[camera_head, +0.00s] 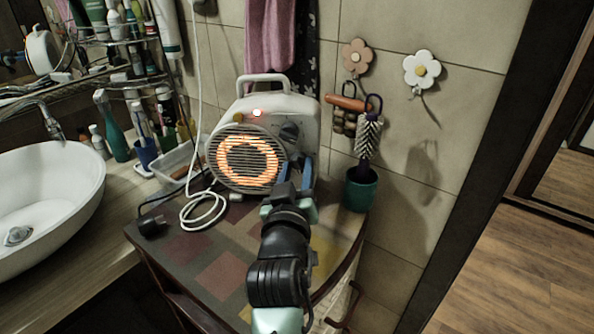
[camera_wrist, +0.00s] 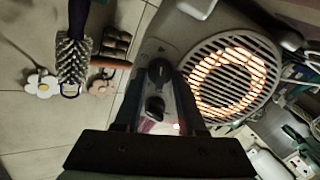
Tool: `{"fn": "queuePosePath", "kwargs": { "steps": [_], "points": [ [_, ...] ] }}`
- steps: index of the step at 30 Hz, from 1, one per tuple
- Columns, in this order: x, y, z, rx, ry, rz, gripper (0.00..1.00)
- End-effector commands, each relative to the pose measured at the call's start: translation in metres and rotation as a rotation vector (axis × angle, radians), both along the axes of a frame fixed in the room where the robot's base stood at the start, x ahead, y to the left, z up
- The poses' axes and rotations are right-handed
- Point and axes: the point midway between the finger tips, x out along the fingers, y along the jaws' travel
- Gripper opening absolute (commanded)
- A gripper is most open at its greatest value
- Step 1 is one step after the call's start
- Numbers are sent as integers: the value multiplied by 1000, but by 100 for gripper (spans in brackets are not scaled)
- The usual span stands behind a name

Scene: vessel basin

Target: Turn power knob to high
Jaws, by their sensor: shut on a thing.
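The heater (camera_head: 297,106) stands on the small table against the wall, its round grille glowing orange. A red light (camera_head: 257,112) is lit on its upper front. Two dark knobs sit on its front beside the grille. The upper knob (camera_head: 290,131) is clear in the head view and also shows in the wrist view (camera_wrist: 155,107). The lower knob (camera_wrist: 160,70) lies between my fingertips in the wrist view; my gripper hides it in the head view. My gripper (camera_head: 295,172) is shut on the lower knob, with blue fingers either side. The knob markings are too small to read.
A green cup (camera_head: 360,188) stands right of the heater, with a brush (camera_head: 368,138) above it. A white cord (camera_head: 203,210) and a black plug (camera_head: 152,226) lie left on the tabletop (camera_head: 222,272). A white basin (camera_head: 45,195) is further left.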

Motion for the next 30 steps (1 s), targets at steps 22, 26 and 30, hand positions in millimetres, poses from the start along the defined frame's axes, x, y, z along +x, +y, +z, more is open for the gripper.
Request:
{"fn": "queuePosePath", "kwargs": {
  "steps": [22, 26, 30],
  "points": [
    [-5, 1, -1, -1, 1, 1, 70],
    [-19, 2, -1, -1, -1, 1, 70],
    [-44, 5, -2, -2, 1, 2, 70]
  ]
}}
